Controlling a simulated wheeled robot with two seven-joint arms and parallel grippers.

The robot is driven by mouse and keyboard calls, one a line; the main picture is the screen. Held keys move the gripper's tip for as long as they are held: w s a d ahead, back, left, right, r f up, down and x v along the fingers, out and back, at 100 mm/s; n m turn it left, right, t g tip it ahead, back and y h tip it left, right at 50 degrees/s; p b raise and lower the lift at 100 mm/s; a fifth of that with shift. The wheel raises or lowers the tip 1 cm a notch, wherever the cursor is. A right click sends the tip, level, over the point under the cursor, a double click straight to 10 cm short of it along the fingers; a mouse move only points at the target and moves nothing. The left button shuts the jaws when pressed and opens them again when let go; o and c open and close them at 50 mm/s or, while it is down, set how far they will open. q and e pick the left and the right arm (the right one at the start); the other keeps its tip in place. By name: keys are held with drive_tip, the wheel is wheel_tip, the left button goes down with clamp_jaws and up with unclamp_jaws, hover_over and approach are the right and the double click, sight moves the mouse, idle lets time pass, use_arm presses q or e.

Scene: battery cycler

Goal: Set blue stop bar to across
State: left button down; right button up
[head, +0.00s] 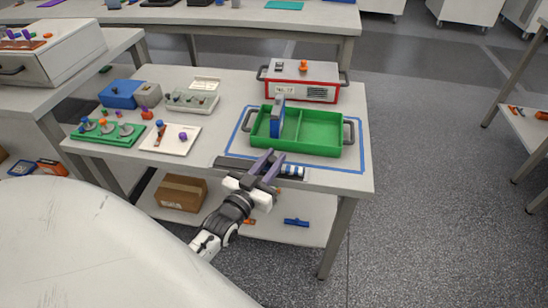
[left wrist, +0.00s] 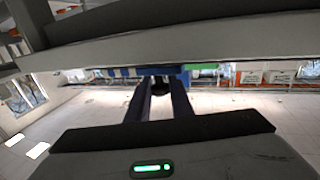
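My left gripper (head: 268,163) is at the table's front edge, in front of the green tray (head: 325,148). Its two dark fingers are parted, and in the left wrist view (left wrist: 162,90) a small dark knob-like part shows between their tips. A dark bar (head: 233,162) runs along the front edge, partly hidden by the gripper. Just right of the fingers is a short blue-and-white banded piece (head: 293,171). A blue upright piece (head: 277,118) stands in the tray near its divider. I cannot tell for sure which blue part is the stop bar. My right gripper is out of view.
The tray stands inside a blue outline (head: 335,169) on the table. A red-and-white box (head: 301,82) stands behind it. At left are a white board (head: 170,138), a green board with knobs (head: 88,136) and a blue box (head: 119,94). A cardboard box (head: 181,192) sits on the lower shelf.

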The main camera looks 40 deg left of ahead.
use_arm(q)
drive_tip(key=c, duration=1.6)
unclamp_jaws()
drive_tip(key=shift+w+d, duration=0.15)
drive_tip(key=shift+d, duration=0.1)
drive_tip(key=shift+o, duration=0.2)
drive_tip(key=shift+s, duration=0.4)
drive_tip(key=s+d, duration=0.1)
drive_tip(key=s, duration=0.8)
drive_tip(key=shift+s+d, duration=0.2)
drive_tip(key=shift+d, duration=0.1)
drive_tip(key=s+d+f+m+g+h, duration=0.2)
drive_tip(key=s+d+f+g, duration=0.2)
drive_tip(key=s+d+f, duration=0.2)
drive_tip(key=s+d+f+m+g+h, duration=0.2)
drive_tip(key=s+d+f+g, duration=0.3)
drive_tip(key=d+f, duration=0.5)
drive_tip(key=shift+s+d+f+h, duration=0.2)
drive_tip(key=shift+s+d+h, duration=0.4)
drive_tip(key=shift+s+h, duration=0.3)
